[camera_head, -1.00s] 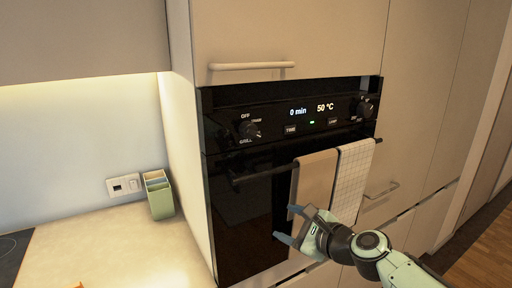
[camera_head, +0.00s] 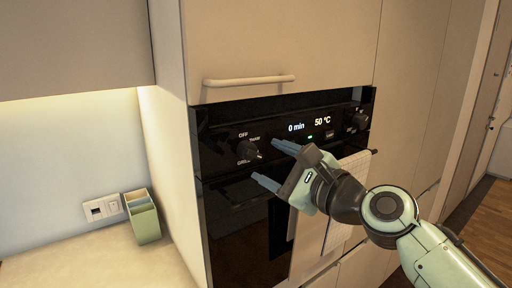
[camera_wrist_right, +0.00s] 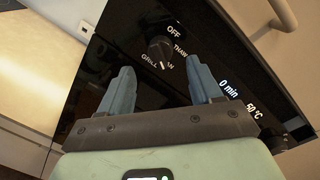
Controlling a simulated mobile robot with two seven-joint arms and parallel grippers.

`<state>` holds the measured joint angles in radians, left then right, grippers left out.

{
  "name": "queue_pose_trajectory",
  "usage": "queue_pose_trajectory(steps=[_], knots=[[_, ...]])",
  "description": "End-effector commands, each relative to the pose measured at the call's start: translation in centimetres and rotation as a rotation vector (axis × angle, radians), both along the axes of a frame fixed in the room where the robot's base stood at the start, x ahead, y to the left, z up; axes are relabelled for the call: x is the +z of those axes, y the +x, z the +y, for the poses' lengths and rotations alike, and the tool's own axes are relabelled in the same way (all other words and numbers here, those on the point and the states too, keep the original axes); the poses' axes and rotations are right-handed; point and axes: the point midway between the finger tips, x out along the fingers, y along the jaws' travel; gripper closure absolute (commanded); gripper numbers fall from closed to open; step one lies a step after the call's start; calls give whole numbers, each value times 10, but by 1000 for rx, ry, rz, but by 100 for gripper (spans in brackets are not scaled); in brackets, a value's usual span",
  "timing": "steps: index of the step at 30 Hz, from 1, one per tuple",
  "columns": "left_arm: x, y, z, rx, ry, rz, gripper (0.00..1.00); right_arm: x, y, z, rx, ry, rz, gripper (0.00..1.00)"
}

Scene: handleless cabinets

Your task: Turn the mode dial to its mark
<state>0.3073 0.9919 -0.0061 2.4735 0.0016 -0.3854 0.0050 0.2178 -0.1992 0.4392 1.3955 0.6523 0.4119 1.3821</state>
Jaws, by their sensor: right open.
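The mode dial (camera_head: 246,151) is a dark round knob on the left of the black oven panel, with labels such as OFF and GRILL around it. In the right wrist view the dial (camera_wrist_right: 160,48) stands beyond and between the fingertips, with OFF, THAW and GRILL labels readable. My right gripper (camera_head: 264,163) is open and empty, in front of the panel, just right of and below the dial in the head view. Its blue fingers (camera_wrist_right: 160,82) point toward the dial without visible contact. My left gripper is not in view.
The oven display (camera_head: 308,124) reads 0 min and 50 °C. A second knob (camera_head: 356,119) is at the panel's right. Towels (camera_head: 345,200) hang on the oven handle below. A cabinet bar handle (camera_head: 248,81) is above. A green box (camera_head: 142,217) stands on the left counter.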

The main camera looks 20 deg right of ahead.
Motion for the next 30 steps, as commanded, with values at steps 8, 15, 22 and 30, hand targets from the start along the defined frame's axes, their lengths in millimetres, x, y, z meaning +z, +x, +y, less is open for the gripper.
queue_pose_trajectory(steps=[8, 15, 22, 30], knots=[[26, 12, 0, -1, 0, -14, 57, 3, 41, 18, 0, 1, 0, 36], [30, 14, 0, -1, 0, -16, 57, 1, 50, 22, -1, 1, -1, 36], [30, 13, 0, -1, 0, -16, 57, 0, 50, 22, -2, 0, -1, 46], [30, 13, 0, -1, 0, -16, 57, 0, 50, 23, -1, -1, 0, 92]])
